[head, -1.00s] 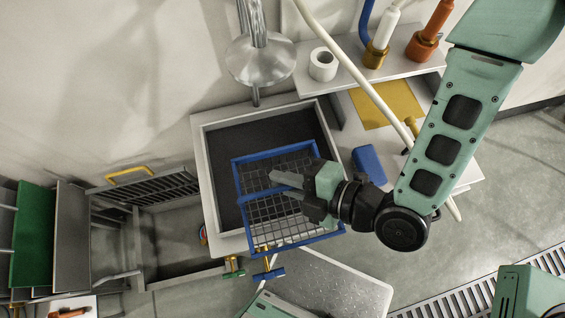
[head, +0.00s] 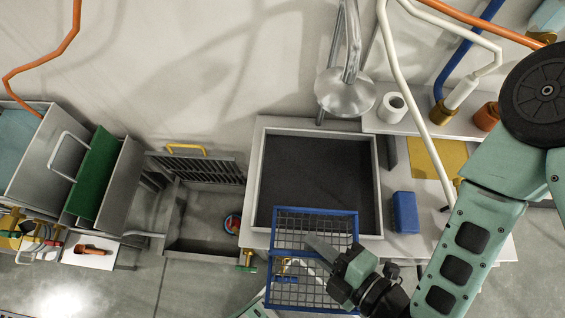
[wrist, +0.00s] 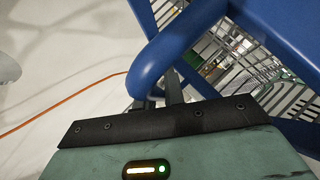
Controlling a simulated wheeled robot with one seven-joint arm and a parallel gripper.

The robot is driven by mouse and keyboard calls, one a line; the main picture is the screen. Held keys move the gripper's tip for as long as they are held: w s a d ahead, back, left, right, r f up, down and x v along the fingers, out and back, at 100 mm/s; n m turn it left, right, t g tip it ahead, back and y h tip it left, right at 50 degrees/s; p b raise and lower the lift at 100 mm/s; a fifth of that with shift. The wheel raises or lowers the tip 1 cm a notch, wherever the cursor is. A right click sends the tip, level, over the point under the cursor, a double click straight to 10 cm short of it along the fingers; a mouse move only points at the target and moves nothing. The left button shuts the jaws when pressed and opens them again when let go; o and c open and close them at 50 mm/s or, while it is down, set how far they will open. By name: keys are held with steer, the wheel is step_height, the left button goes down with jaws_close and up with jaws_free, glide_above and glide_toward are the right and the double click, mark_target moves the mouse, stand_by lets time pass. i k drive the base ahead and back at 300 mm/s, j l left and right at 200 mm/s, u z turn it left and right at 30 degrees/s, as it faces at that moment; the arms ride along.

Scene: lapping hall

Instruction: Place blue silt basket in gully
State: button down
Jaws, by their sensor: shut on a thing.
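The blue silt basket (head: 316,210), with a blue frame and wire mesh sides, hangs from my gripper (head: 325,258) in front of the square basin. It overlaps the basin's front edge in the head view. My gripper is shut on its blue handle, which shows large in the wrist view (wrist: 178,45). The gully appears to be the open grey trough (head: 190,240) on the left, with its slotted grate (head: 200,170) raised at the back by a yellow handle. The basket is to the right of the gully and apart from it. Its underside is hidden.
The dark-floored basin (head: 318,180) lies between wall and basket. A blue block (head: 405,212) sits right of it. A round steel fixture (head: 345,95) and a white roll (head: 392,107) stand behind. A green panel (head: 92,175) stands left of the gully.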

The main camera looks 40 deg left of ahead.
mark_target(200, 227)
steer(key=k, duration=0.9)
